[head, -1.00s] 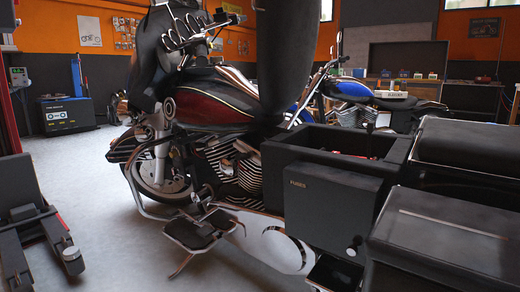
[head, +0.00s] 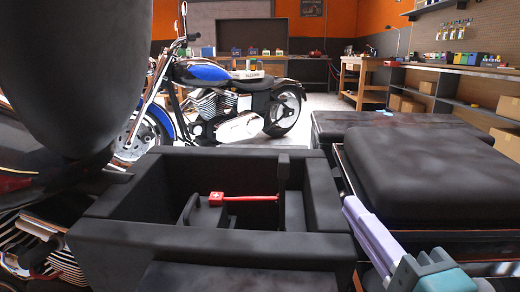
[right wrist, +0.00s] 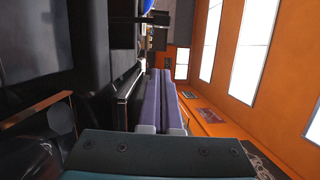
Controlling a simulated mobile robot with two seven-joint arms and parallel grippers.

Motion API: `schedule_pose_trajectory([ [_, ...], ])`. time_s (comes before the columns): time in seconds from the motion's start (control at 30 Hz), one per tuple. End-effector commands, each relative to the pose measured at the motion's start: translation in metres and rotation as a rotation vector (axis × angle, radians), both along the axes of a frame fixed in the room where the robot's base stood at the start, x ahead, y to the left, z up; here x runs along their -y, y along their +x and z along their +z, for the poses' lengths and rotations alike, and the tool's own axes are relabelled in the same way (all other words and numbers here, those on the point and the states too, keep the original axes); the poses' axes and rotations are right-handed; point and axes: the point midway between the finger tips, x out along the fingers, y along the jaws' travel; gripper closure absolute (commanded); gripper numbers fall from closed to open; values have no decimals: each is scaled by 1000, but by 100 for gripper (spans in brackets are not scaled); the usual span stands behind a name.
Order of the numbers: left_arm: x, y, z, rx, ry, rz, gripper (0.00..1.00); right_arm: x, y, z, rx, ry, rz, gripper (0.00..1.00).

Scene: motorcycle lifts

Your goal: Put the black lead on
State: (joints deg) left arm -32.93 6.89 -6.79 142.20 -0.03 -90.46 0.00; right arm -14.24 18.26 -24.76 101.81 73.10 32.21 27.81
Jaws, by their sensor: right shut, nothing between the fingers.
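A red lead (head: 250,198) with a red cap marked with a white plus sign lies inside the open black box of the near motorcycle (head: 140,245). The cap sits at a dark block, seemingly the battery (head: 203,217). A thin black upright piece (head: 283,170) stands at the box's right side; it may be the black lead, but I cannot tell. My right gripper (head: 350,205) has purple fingers and is shut and empty, just right of the box. Its fingers also show together in the right wrist view (right wrist: 160,75). My left gripper is out of view.
A black padded seat (head: 430,175) lies close to the right of my right gripper. A large dark rounded shape (head: 75,70) fills the upper left. A blue motorcycle (head: 215,95) stands behind. Workbenches (head: 450,80) line the back right.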

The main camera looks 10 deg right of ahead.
Motion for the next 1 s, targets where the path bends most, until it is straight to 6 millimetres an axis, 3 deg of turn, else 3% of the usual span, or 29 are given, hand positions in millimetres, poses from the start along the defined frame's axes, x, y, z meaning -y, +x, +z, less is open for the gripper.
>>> schedule_pose_trajectory([
  [0.17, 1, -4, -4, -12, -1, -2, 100, 4, 15, 1, 4, 10, -15, 100],
  [0.6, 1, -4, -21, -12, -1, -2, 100, 4, 103, 11, 5, 7, -11, 100],
  [0.8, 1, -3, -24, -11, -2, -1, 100, -24, 108, 12, 3, 8, -11, 100],
  [1.0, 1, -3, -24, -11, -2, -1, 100, -32, 110, 13, 2, 6, -11, 100],
])
